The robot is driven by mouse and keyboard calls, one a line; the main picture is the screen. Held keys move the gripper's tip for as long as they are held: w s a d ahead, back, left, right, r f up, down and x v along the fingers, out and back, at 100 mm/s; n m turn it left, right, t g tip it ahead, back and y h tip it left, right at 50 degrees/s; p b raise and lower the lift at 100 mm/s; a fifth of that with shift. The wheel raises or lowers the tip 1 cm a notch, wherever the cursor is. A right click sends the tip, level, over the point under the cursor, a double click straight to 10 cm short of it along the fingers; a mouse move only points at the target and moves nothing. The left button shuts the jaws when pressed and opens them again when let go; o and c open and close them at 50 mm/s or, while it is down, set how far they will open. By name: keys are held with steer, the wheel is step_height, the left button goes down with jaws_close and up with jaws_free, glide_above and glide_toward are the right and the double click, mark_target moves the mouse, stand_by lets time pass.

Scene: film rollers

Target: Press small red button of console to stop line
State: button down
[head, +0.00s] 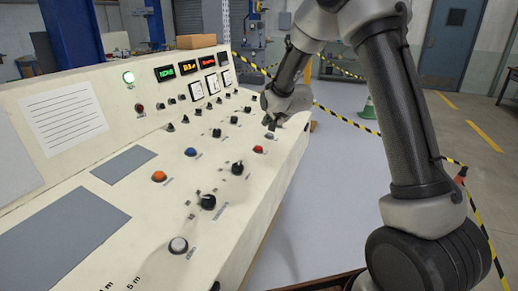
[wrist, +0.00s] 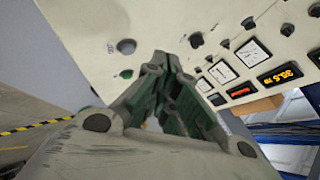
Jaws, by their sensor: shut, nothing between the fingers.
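The console (head: 110,215) has a sloping cream panel of buttons and knobs. A small red button (head: 258,149) sits near its right edge in the head view. Another small, dark red button (head: 139,108) is on the upright back panel, below a lit green lamp. My gripper (head: 271,128) is shut and empty, its fingers pointing down over the panel's far right part, beyond the first red button. I cannot tell whether the tips touch the panel. In the wrist view the closed fingertips (wrist: 163,58) are against the panel background; no red button is visible there.
An orange button (head: 159,177), a blue button (head: 190,152) and several black knobs (head: 208,202) stand on the panel. Meters and lit displays (head: 188,68) line the back panel. Yellow-black tape (head: 345,115) runs beyond the console. The floor on the right is mostly clear.

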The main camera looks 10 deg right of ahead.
steer(key=shift+w+a+f, duration=0.2)
steer(key=shift+a+f, duration=0.05)
steer(key=shift+f, duration=1.15)
steer(key=shift+w+a+f, duration=0.15)
steer(key=shift+a+f, duration=0.15)
steer(key=shift+f, duration=1.1)
steer(key=shift+w+a+f, duration=0.2)
steer(key=shift+a+f, duration=0.05)
steer(key=shift+f, duration=1.15)
steer(key=shift+f, duration=0.15)
steer(key=shift+a+f, duration=0.1)
steer(key=shift+f, duration=0.15)
steer(key=shift+w+a+f, duration=0.1)
steer(key=shift+f, duration=0.4)
steer(key=shift+r, duration=0.15)
steer(key=shift+d+r, duration=0.2)
steer(key=shift+r, duration=0.55)
steer(key=shift+s+d+r, duration=0.15)
steer(key=shift+r, duration=0.65)
steer(key=shift+s+d+r, duration=0.15)
steer(key=shift+r, duration=0.7)
steer(key=shift+s+d+r, duration=0.15)
steer(key=shift+r, duration=0.65)
